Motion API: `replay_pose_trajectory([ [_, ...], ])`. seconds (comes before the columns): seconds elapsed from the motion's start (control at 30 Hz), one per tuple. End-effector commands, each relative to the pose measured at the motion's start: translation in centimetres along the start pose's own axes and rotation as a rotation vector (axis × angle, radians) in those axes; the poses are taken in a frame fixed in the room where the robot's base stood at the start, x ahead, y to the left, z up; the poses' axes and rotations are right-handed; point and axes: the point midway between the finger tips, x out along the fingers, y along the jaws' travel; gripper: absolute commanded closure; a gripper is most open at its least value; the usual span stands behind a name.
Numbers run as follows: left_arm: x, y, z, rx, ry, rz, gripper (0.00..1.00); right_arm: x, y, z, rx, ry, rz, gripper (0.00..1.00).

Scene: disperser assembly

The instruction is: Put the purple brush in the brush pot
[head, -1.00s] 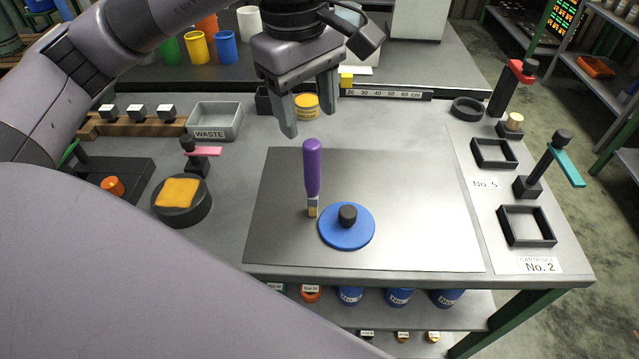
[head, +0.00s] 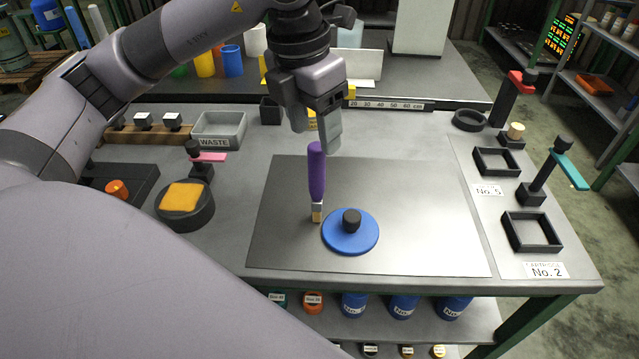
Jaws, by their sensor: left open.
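The purple brush (head: 316,175) shows with its handle up and its pale bristles down, over the dark grey mat (head: 420,220). It is just left of a blue disc; I cannot tell if it touches it. My left gripper (head: 316,130) is open and empty, close above the top of the brush handle, with its fingers seen partly edge-on. I cannot tell how far apart they are in depth. A small dark square container (head: 270,108) is behind the gripper; I cannot tell whether it is the brush pot. My right gripper is not in view.
The blue disc (head: 335,238) with a black knob lies on the mat. A grey WASTE tray (head: 232,128) and a round dark holder with an orange pad (head: 183,218) are to the left. Black square frames (head: 556,246) stand on the right. The mat's right part is clear.

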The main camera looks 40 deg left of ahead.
Motion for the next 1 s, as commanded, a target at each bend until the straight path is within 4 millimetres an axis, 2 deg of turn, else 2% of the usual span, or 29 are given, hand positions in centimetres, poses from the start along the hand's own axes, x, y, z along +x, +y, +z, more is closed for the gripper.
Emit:
replay_pose_trajectory([
  [0.43, 5.8, 0.1, -0.1, 0.002, 0.004, 0.0, 0.41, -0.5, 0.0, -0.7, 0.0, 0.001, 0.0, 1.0],
  [0.73, 6.6, 0.2, -0.1, 0.003, 0.0, 0.0, 0.41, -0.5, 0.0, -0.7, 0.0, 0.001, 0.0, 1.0],
  [0.77, 6.6, 0.2, -0.1, 0.003, 0.0, 0.0, 0.44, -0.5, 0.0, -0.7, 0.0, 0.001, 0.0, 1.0],
  [0.93, 6.6, 0.1, -0.1, 0.004, 0.0, 0.0, 1.0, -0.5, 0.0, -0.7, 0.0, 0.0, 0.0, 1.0],
  [1.0, 6.5, 0.1, -0.1, 0.004, 0.0, 0.0, 1.0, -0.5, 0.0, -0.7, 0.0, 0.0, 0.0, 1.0],
])
